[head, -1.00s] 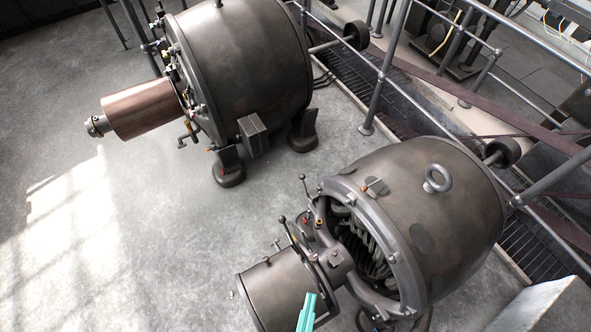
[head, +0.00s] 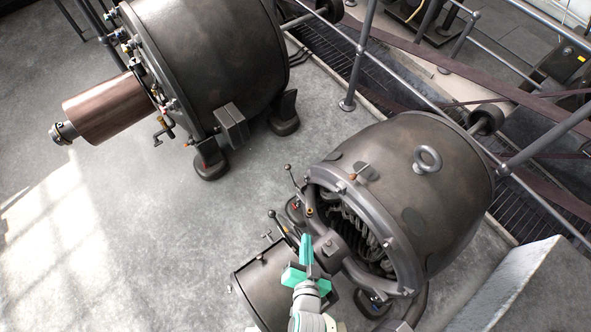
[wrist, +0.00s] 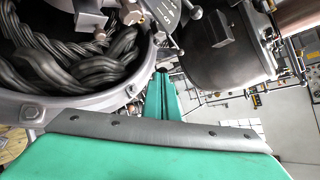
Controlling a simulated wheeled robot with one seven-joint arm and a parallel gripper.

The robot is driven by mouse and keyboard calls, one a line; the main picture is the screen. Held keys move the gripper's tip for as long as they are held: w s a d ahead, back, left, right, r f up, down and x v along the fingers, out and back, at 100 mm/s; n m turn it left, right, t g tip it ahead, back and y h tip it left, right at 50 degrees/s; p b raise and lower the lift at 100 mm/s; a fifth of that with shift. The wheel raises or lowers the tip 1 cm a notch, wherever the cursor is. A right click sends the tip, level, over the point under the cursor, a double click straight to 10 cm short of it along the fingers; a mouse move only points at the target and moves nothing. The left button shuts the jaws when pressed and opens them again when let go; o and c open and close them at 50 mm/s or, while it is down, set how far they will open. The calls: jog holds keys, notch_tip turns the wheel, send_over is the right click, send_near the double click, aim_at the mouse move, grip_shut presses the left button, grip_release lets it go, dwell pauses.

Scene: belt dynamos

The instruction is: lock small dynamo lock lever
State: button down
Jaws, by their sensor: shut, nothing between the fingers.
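The small dynamo (head: 405,185) is the nearer, grey-brown barrel with a lifting ring on top and open windings at its front. Two thin levers with ball knobs, one upper (head: 290,172) and one lower (head: 274,216), stand at its left front rim; I cannot tell which is the lock lever. My teal gripper (head: 305,243) is shut and empty, over the front bracket, right of the lower lever and apart from its knob. In the wrist view, its fingers (wrist: 163,92) point beside the open windings, with a dark round knob (wrist: 162,70) near their tips.
A front drum (head: 262,285) lies left of my gripper. The larger dynamo (head: 205,65) with a copper-brown cylinder (head: 103,108) stands at the upper left. Metal railings (head: 362,55) run behind. A pale block (head: 515,285) is at the lower right. The floor at left is clear.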

jog(key=w+d+f+m+g+y, duration=0.1)
jog(key=w+d+m+y, duration=0.15)
jog(key=w, duration=0.75)
jog(key=w+d+f+m+y, duration=0.2)
jog(key=w+m+y, duration=0.15)
jog(key=w, duration=0.75)
jog(key=w+a+f+h, duration=0.1)
jog(key=w+a+f, duration=0.5)
jog(key=w, duration=0.2)
jog(key=shift+w+f, duration=0.35)
jog(key=shift+f, duration=0.05)
jog(key=shift+w+a+f, duration=0.2)
jog(key=shift+w+a, duration=0.5)
jog(key=shift+w, duration=0.3)
